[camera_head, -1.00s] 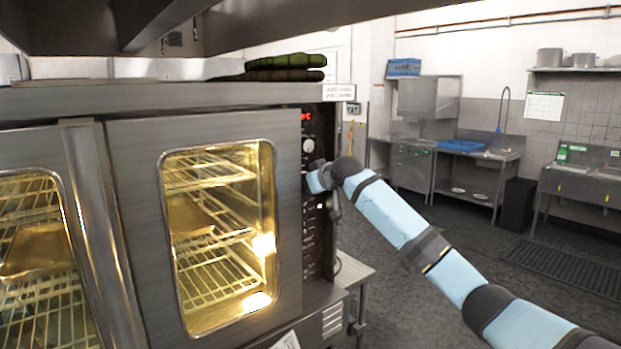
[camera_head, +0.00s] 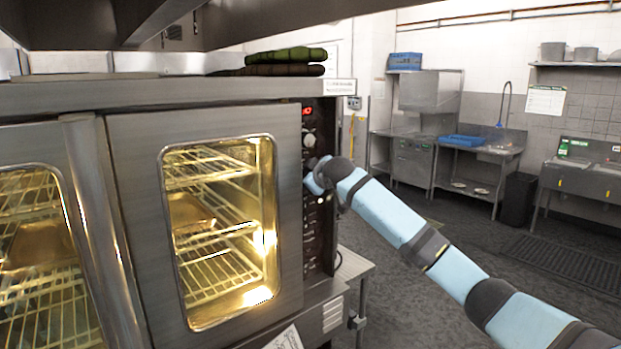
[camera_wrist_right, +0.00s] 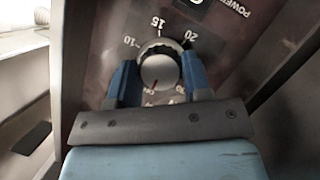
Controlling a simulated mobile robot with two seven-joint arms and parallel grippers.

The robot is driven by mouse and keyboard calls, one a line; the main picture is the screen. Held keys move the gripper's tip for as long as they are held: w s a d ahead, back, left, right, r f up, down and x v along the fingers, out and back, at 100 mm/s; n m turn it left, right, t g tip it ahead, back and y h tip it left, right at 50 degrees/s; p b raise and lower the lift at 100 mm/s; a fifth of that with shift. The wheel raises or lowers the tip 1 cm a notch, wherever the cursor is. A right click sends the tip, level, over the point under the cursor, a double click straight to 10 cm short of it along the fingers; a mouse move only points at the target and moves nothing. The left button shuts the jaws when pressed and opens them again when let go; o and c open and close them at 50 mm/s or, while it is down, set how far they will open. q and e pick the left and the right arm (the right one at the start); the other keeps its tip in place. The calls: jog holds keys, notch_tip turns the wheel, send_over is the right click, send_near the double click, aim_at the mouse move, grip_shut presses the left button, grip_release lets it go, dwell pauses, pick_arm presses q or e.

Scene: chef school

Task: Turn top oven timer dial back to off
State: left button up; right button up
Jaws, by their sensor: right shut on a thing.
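The top oven (camera_head: 130,200) stands at the left of the head view with its doors closed and its inside lit. Its dark control panel (camera_head: 311,240) runs down the right side. In the right wrist view, the timer dial (camera_wrist_right: 160,68) is a round silver knob with a red pointer mark toward its lower left. Printed numbers 10, 15 and 20 surround its upper part. My right gripper (camera_wrist_right: 158,80) is shut on the dial, with one blue finger on each side. In the head view, my right gripper (camera_head: 314,180) is at the panel, and the dial is hidden there. My left gripper is not in view.
Another light knob (camera_head: 310,140) and a red display (camera_head: 307,111) sit higher on the panel. A low metal table (camera_head: 352,265) stands right of the oven. Sinks (camera_head: 480,148) line the far wall, with open floor between.

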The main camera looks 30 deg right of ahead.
jog(key=o, duration=0.9)
jog(key=b+v, duration=0.4)
jog(key=v, duration=0.9)
jog(key=shift+s+r, duration=0.1)
jog(key=shift+s, duration=0.3)
